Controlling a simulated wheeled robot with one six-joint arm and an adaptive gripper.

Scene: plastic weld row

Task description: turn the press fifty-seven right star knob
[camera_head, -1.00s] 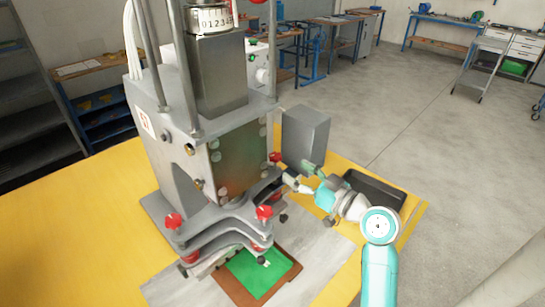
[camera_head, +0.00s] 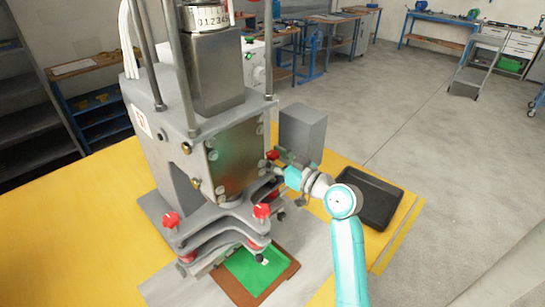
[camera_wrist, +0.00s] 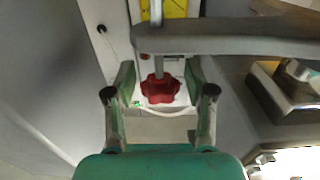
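The press (camera_head: 160,115) is a grey machine with a number plate (camera_head: 142,122) on its left side; the digits are too small to read surely. Red star knobs sit on its plates: one at the front left (camera_head: 171,219), one at the front corner (camera_head: 262,211), one at the right rear (camera_head: 272,155). My gripper (camera_head: 279,168) is at the press's right side, close by the right rear knob. In the wrist view, a red star knob (camera_wrist: 160,90) on a grey shaft lies between the tips of my open gripper (camera_wrist: 160,80), with a small gap on each side.
A grey arm of the press (camera_wrist: 240,45) crosses above the knob in the wrist view. A grey box (camera_head: 303,133) stands behind my gripper. A black tray (camera_head: 378,202) lies on the yellow table (camera_head: 80,215) to the right. A green piece (camera_head: 250,272) lies under the press.

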